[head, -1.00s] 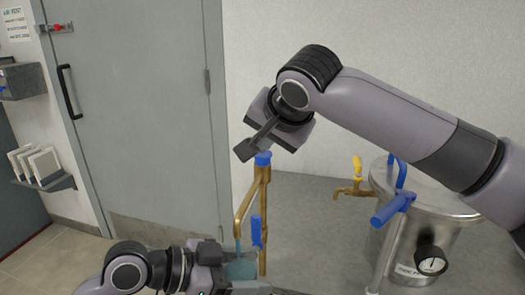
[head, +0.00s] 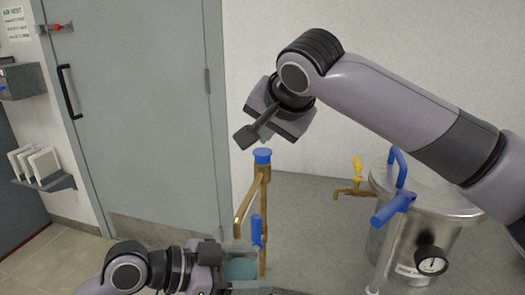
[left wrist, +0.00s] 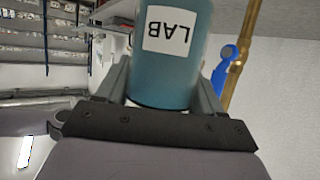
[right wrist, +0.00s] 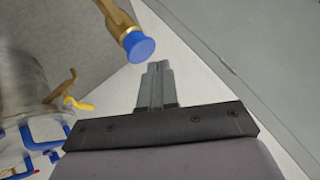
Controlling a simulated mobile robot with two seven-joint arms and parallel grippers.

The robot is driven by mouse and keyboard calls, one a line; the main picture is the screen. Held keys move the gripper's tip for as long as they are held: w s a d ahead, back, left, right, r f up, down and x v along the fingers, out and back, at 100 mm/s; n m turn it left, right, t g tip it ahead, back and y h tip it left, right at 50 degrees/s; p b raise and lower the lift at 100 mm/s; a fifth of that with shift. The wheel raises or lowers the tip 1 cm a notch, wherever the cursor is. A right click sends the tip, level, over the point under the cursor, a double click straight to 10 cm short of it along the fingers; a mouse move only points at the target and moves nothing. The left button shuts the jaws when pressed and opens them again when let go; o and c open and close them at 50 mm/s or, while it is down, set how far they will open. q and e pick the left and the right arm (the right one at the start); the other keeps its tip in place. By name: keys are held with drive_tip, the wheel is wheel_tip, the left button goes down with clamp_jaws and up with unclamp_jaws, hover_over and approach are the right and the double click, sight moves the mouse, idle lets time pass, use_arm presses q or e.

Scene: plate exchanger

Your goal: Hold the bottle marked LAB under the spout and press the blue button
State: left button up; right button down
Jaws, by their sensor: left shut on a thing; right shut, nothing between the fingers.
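The bottle (head: 241,269), teal, sits between the fingers of my left gripper (head: 236,267) below the spout (head: 239,226). In the left wrist view the bottle (left wrist: 185,75) shows its white LAB label (left wrist: 168,31) upside down. The spout is a brass branch of an upright pipe (head: 263,205). The blue button (head: 262,156) caps that pipe; it also shows in the right wrist view (right wrist: 139,46). My right gripper (head: 246,137) is shut and empty, above and slightly left of the button, apart from it.
A blue lever handle (head: 257,231) is on the pipe near the bottle. A steel vessel (head: 425,235) with a gauge (head: 431,262) and blue handles stands right, beside a yellow-handled tap (head: 356,180). A grey door (head: 140,110) is at left.

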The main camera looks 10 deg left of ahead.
sight(265, 153)
drive_tip(key=shift+r, duration=2.55)
use_arm(q)
drive_tip(key=s+p, duration=0.1)
drive_tip(key=s, duration=0.9)
drive_tip(key=shift+a, duration=0.2)
use_arm(e)
drive_tip(key=shift+r, duration=0.65)
